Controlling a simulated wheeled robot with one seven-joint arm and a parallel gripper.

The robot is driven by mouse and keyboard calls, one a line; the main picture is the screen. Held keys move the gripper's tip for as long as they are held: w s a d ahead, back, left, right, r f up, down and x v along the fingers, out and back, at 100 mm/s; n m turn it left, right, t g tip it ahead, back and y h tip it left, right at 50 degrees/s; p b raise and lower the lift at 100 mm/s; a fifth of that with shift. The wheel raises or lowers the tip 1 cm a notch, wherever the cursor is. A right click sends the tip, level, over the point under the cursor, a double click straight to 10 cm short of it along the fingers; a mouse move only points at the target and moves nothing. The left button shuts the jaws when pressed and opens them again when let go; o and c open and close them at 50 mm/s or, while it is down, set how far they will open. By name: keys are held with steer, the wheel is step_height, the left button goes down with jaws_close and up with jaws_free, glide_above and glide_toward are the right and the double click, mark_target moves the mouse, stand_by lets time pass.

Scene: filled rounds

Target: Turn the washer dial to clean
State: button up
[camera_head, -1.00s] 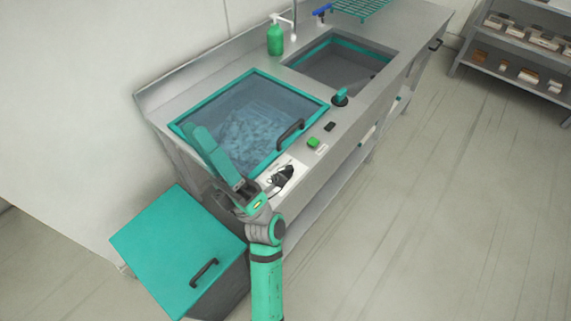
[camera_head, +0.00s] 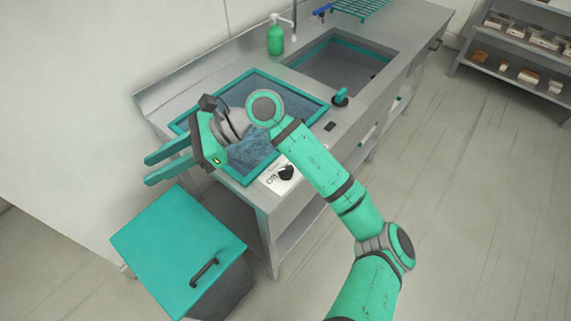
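The washer (camera_head: 298,88) is set in the steel counter, with a teal-framed glass lid, partly hidden by my arm. Its black dial (camera_head: 286,172) sits on a white label panel on the counter's front strip. The marks on the panel are too small to read. My gripper (camera_head: 149,169) is left of the dial, near the washer's front-left corner, with its fingers pointing left, away from the dial. The two teal fingers are apart with nothing between them. It does not touch the dial.
A teal-lidded bin (camera_head: 172,240) stands below my gripper at the counter's left end. A sink (camera_head: 345,65), a green bottle (camera_head: 275,38) and a small black switch (camera_head: 330,126) are on the counter. The floor to the right is clear.

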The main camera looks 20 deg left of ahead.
steer(key=w+d+f+t+h, duration=0.3)
steer(key=w+f, duration=0.1)
steer(key=w, duration=0.1)
steer(key=t+h, duration=0.6)
steer(key=h, duration=0.2)
glide_above(286, 168)
step_height(286, 168, down, 2)
steer(key=shift+n, duration=0.3)
step_height(286, 168, down, 11)
steer(key=shift+r, duration=0.1)
jaws_close()
